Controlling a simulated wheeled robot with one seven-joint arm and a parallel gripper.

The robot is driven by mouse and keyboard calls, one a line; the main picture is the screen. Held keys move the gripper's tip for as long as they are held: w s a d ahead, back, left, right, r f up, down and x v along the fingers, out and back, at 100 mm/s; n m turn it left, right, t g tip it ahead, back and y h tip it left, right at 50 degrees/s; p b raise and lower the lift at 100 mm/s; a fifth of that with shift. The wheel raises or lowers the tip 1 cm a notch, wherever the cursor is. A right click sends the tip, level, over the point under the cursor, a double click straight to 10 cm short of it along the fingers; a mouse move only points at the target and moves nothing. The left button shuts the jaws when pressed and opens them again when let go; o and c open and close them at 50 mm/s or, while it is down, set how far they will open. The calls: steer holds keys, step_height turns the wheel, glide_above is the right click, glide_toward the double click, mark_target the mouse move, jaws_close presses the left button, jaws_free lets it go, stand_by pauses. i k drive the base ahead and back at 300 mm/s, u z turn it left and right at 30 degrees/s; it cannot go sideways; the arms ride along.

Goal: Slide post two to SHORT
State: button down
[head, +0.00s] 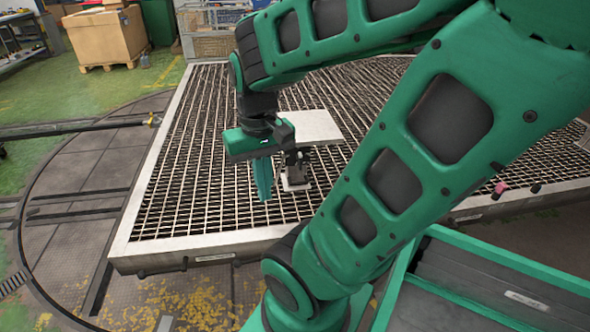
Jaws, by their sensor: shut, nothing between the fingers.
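My gripper (265,196) points down over the left part of the grating, with its green fingers together and nothing visible between them. A small metal post or fixture (296,170) stands on the grating just right of my fingers, on a pale base. A light flat plate (317,126) lies behind and above it, partly covered by my gripper. Whether the post touches the plate or my fingers cannot be told. No post number and no SHORT mark can be read. My arm hides much of the middle and right of the grating.
The grating table (200,247) has a pale metal rim. A small red piece (500,188) shows near its front edge at right. A green-edged tray (500,268) lies at lower right. A cardboard box (106,36) stands on a pallet at back left. Left grating looks clear.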

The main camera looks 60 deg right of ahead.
mark_target(294, 179)
steer(key=z, duration=1.6)
